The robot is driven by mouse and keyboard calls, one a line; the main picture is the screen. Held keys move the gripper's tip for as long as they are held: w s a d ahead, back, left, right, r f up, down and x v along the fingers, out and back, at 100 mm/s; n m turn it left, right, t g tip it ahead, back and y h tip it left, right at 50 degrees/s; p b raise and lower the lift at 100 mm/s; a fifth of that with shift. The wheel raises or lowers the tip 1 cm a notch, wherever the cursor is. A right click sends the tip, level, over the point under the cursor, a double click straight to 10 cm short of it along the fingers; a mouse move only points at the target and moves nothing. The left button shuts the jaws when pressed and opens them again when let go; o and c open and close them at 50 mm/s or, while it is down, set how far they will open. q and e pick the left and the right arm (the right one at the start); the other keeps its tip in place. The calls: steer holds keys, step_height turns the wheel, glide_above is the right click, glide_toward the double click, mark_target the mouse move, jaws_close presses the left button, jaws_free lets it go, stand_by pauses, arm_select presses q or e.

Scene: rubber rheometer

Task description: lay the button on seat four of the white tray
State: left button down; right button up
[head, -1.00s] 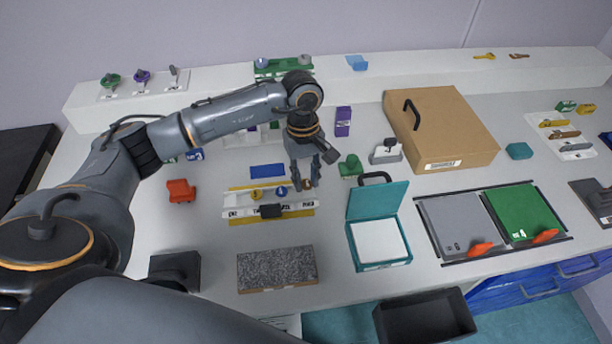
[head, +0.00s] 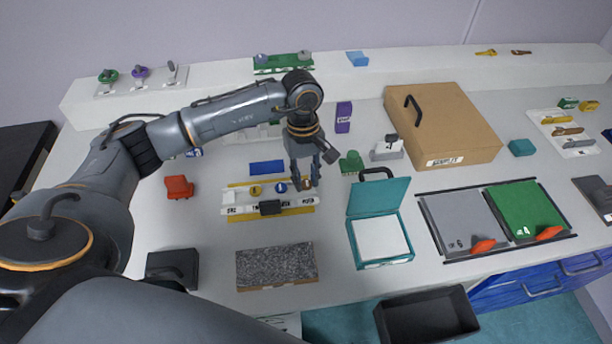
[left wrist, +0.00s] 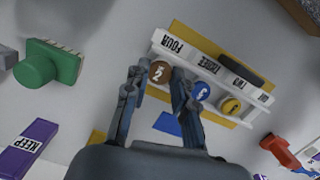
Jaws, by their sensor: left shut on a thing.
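The white tray (head: 245,209) lies on the bench over a yellow strip, with labels along its front edge. In the left wrist view, FOUR and THREE are readable on the tray (left wrist: 174,50). My left gripper (head: 305,184) points down at the tray's right end, by the FOUR label. It is shut on a brown round button (left wrist: 160,71) marked 2. I cannot tell whether the button touches the seat. A blue button (left wrist: 203,91) and a yellow button (left wrist: 231,106) sit along the tray beside it. My right gripper is not in view.
A black block (head: 270,208) stands at the tray's front edge and hides part of the labels. A green piece (head: 351,163) and an open teal box (head: 354,232) are right of the gripper. A speckled slab (head: 277,266) lies in front; a blue plate (head: 266,167) lies behind.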

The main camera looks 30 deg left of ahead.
arm_select(q)
steer(key=shift+f, duration=0.1)
steer(key=c, duration=1)
jaws_free()
steer(key=r, duration=0.8)
steer(key=w+a+r, duration=0.1)
steer(key=r, duration=0.3)
